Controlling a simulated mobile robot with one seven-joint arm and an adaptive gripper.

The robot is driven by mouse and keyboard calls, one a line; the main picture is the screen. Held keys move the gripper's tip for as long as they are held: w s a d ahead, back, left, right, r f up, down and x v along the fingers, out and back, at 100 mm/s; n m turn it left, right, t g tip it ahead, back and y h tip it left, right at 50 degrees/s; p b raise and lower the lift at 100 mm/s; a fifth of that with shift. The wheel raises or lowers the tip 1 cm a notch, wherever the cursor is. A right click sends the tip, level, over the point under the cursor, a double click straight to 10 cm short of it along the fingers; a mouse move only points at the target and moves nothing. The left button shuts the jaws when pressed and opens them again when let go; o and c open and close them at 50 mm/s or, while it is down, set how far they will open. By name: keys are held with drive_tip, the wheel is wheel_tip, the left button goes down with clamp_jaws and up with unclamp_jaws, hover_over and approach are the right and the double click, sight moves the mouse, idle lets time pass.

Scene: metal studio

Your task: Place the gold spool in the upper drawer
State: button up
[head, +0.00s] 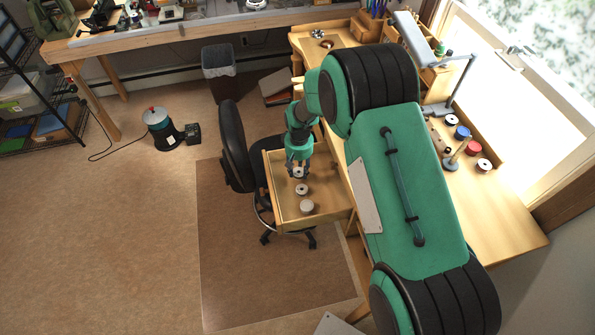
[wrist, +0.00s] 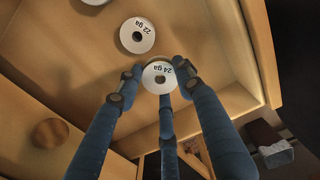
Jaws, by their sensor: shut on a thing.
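The open wooden drawer (head: 268,190) is pulled out from the desk, and its inside also shows in the wrist view (wrist: 75,60). My gripper (head: 298,168) points down inside its outline, at the far end in the head view. In the wrist view my gripper (wrist: 160,78) has its fingers closed around a spool with a white "24 ga" top (wrist: 158,77). This spool also shows in the head view (head: 298,173). Its side is mostly hidden, so I cannot tell if it is gold, nor if it touches the drawer floor.
A "22 ga" spool (wrist: 137,35) lies in the drawer close to the held one, and a greyish spool (head: 307,207) lies further along. Blue (head: 462,132) and red (head: 473,147) spools stand on the desk. An office chair (head: 235,145) stands against the drawer's left side.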

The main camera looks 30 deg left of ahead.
sight(298, 170)
drive_tip(key=shift+w+a, duration=0.5)
drive_tip(key=shift+w+a, duration=0.15)
drive_tip(key=shift+a, duration=0.05)
drive_tip(key=shift+w+a+f, duration=0.1)
drive_tip(key=shift+f, duration=0.25)
drive_tip(key=shift+f+b, duration=0.3)
drive_tip(key=shift+f, duration=1.15)
drive_tip(key=shift+f, duration=0.2)
drive_tip(key=o, duration=1.2)
drive_tip(key=shift+c, duration=0.2)
drive_tip(key=shift+r, duration=0.15)
